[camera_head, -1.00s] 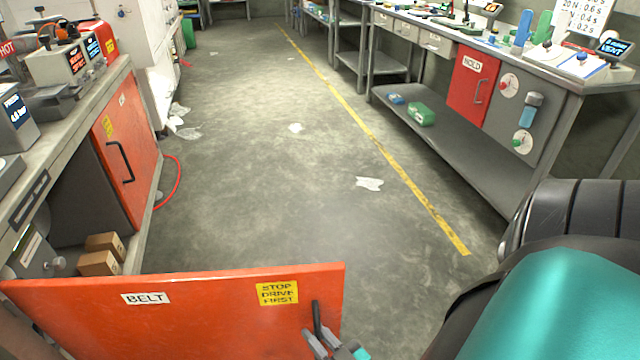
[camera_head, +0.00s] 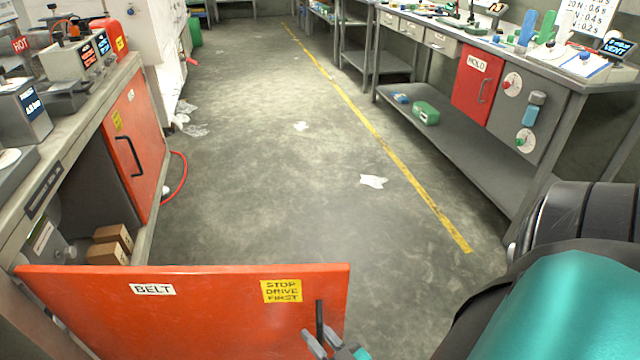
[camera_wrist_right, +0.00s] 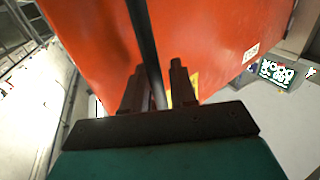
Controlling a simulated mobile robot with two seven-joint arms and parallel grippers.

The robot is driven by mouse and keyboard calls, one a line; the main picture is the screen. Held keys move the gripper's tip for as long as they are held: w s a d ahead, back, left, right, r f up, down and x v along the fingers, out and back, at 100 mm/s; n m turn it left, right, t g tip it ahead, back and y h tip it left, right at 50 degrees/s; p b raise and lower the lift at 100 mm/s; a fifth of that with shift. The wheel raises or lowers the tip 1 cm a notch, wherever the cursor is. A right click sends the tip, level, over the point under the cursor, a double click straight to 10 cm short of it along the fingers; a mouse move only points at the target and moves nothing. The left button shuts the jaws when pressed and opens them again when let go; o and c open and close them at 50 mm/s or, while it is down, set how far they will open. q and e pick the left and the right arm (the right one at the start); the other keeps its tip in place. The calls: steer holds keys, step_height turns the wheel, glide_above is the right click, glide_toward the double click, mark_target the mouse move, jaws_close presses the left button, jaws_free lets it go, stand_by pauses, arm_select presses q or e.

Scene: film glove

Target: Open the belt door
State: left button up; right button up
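The belt door (camera_head: 220,305) is an orange panel with a BELT label and a yellow STOP DRIVE FIRST sign. It stands swung out across the bottom left of the head view. Its dark bar handle (camera_head: 320,317) is near the right end. My right gripper (camera_head: 323,343) is at this handle. The orange door panel (camera_wrist_right: 210,35) fills much of that view. My left gripper is not in view.
A grey bench (camera_head: 85,125) with devices and another orange door (camera_head: 138,140) lines the left. Brown boxes (camera_head: 110,243) are behind the belt door. A right bench (camera_head: 540,78) has a red MOLD door (camera_head: 475,92). The concrete floor (camera_head: 270,190) between is mostly clear, with scraps.

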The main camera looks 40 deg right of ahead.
steer(key=shift+o, duration=0.8)
steer(key=shift+d, duration=0.1)
steer(key=shift+s, duration=0.3)
steer(key=s+a, duration=0.2)
steer(key=s, duration=1)
